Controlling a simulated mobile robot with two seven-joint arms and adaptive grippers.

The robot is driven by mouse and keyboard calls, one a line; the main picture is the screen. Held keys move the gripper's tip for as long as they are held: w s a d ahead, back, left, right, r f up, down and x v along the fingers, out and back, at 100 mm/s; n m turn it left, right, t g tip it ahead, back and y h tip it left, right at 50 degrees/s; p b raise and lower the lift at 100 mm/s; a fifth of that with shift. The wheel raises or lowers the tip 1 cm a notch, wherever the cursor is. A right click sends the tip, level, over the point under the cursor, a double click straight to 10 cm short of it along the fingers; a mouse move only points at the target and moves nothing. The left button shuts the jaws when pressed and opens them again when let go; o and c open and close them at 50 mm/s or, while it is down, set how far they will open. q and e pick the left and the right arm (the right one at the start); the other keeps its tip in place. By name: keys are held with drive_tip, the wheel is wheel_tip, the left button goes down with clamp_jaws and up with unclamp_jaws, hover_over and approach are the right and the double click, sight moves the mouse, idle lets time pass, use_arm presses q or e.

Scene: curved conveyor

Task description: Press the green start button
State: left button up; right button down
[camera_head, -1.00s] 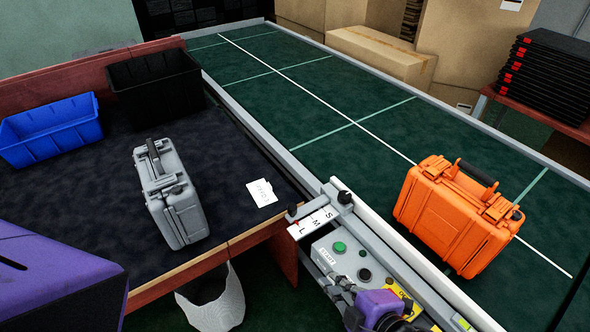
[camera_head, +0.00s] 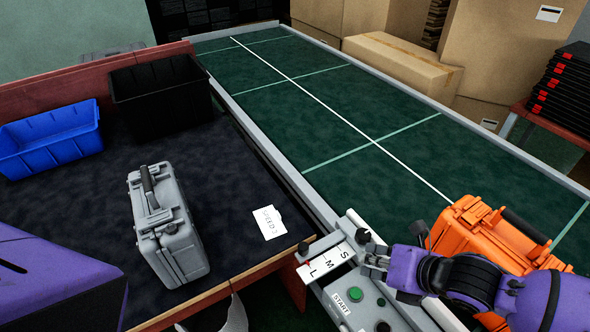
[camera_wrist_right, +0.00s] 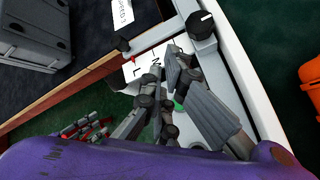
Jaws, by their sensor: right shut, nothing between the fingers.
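The green start button (camera_head: 355,294) sits on a grey control box (camera_head: 342,312) with a START label, beside the near end of the conveyor. My right gripper (camera_head: 373,262) is shut and empty, just above and beyond the button in the head view. In the right wrist view the gripper (camera_wrist_right: 182,72) hangs over the control panel, and a sliver of the green button (camera_wrist_right: 179,106) shows among its fingers. I cannot tell from this whether they touch; the button looks unpressed. My left gripper is out of view.
A white S-M-L plate (camera_head: 326,262) and a black knob (camera_head: 363,236) stand close to the gripper. An orange case (camera_head: 478,238) lies on the green conveyor (camera_head: 330,120), partly behind my right arm. A grey case (camera_head: 168,225), blue bin (camera_head: 50,138) and black bin (camera_head: 160,92) are on the table.

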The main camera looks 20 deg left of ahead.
sight(359, 288)
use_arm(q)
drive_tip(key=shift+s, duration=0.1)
